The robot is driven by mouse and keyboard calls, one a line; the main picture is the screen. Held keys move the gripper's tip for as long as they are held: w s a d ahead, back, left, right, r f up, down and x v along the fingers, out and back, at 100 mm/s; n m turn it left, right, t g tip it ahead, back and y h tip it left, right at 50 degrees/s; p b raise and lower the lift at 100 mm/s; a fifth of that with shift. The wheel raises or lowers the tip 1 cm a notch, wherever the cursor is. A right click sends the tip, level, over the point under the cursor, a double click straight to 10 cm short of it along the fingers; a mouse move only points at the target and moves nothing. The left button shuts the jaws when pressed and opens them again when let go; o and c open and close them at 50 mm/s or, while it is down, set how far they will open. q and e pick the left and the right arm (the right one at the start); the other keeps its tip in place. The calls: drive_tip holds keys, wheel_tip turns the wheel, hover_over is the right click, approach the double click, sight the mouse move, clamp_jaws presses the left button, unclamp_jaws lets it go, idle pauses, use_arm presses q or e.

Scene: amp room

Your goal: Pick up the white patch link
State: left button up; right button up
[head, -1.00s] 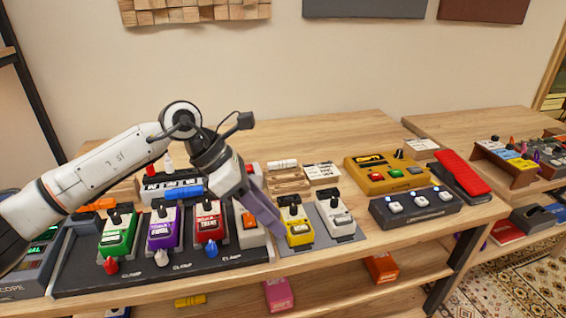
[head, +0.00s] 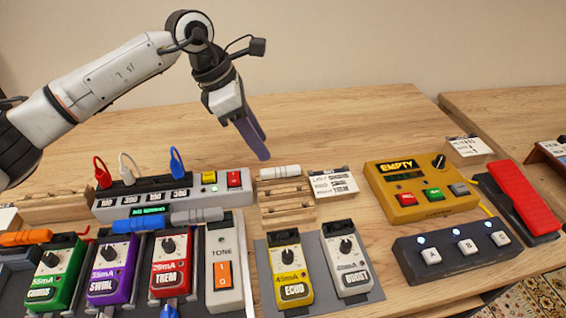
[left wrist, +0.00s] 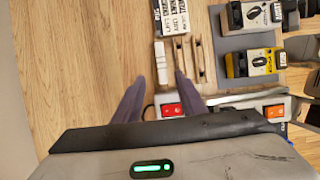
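The white patch link (head: 280,172) is a short white bar lying across the back slot of a small wooden rack (head: 287,213). In the left wrist view the white patch link (left wrist: 161,63) shows just beyond and between the fingertips. My left gripper (head: 262,156) hangs pointing down, just behind and left of the white link, apart from it. In the left wrist view the gripper (left wrist: 159,78) has its two purple-grey fingers spread, with nothing between them. My right gripper is out of view.
A power strip (head: 130,207) with red, white and blue plugs stands left of the rack. Blue (head: 140,224), orange (head: 25,237) and grey (head: 197,216) links lie near the pedals. A label card (head: 333,184) and yellow looper (head: 420,190) are right. The table behind is clear.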

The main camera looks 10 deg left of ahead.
sight(279, 169)
use_arm(q)
drive_tip(key=x, duration=0.5)
drive_tip(key=p+x, duration=0.1)
drive_tip(key=x, duration=0.2)
drive_tip(key=shift+d+f, duration=0.15)
drive_tip(key=shift+d, duration=0.25)
drive_tip(key=shift+c, duration=0.5)
clamp_jaws()
